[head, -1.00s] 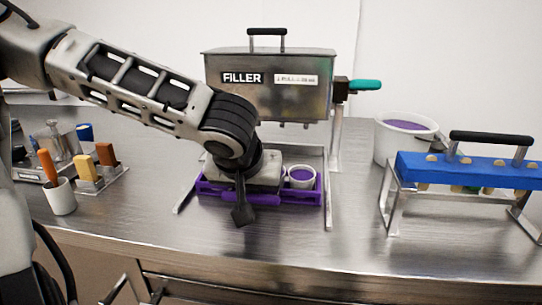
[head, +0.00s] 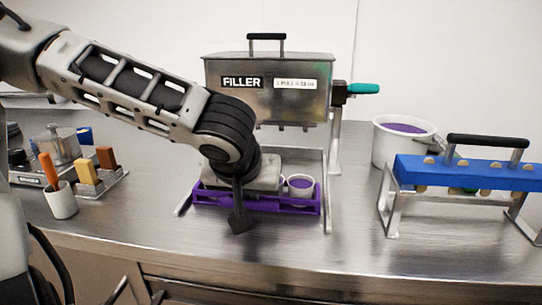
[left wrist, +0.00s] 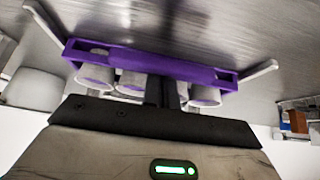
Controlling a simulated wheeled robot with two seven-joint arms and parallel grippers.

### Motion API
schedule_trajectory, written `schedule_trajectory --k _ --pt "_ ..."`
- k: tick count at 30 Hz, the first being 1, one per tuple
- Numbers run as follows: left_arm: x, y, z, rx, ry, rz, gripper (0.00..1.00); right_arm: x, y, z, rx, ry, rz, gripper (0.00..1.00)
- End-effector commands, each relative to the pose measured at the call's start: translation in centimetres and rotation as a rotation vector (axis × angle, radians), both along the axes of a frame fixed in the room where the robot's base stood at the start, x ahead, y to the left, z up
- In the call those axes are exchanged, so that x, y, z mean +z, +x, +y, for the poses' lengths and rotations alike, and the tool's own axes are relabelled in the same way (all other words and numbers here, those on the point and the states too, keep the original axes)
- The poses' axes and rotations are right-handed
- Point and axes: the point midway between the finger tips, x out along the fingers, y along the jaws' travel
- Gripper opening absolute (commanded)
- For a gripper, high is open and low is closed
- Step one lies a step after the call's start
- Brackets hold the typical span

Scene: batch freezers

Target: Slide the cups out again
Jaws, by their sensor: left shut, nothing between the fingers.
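A purple tray (head: 308,205) holding white cups stands on the steel counter, between the legs under the filler (head: 268,88). One cup (head: 301,186) with purple filling shows at its right end; my arm hides the others in the head view. The left wrist view shows the tray (left wrist: 140,62) tilted across the picture, with several cups (left wrist: 95,76) in it. My left gripper (head: 239,222) points down at the tray's front side, shut and empty. Its dark fingers (left wrist: 165,90) reach to the tray's rail; contact is unclear. My right gripper is out of view.
A white tub of purple mix (head: 392,158) stands right of the filler, behind a blue-topped rack (head: 470,172). A white cup with an orange-handled tool (head: 62,200) and a small block holder stand left. The counter in front of the tray is clear.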

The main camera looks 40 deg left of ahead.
Motion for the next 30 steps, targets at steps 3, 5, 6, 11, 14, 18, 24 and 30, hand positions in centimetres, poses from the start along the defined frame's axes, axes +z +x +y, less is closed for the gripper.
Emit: schedule_trajectory --k 3,5,6,11,14,18,24,30 --pt "1.1 -0.4 -0.3 -0.001 -0.001 0.0 0.0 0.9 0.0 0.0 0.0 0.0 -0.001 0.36" --pt "1.4 -0.6 -0.4 0.0 -0.002 -0.001 0.0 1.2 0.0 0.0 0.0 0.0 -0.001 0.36" --pt "1.7 -0.7 -0.4 0.0 -0.002 -0.001 0.0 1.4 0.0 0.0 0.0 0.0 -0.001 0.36" --pt "2.6 -1.2 -0.7 -0.002 -0.001 -0.001 0.0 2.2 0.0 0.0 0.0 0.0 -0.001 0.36" --pt "3.3 -1.5 -0.9 -0.001 0.0 -0.001 0.0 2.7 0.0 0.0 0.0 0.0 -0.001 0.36" --pt "4.0 -2.0 -1.2 -0.001 0.0 0.0 0.0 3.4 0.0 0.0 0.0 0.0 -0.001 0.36" --pt "4.3 -2.2 -1.3 0.0 -0.001 -0.001 0.0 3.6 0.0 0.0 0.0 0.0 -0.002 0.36" --pt "4.3 -2.2 -1.3 0.0 0.0 0.0 0.0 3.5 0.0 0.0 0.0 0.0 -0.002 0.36"
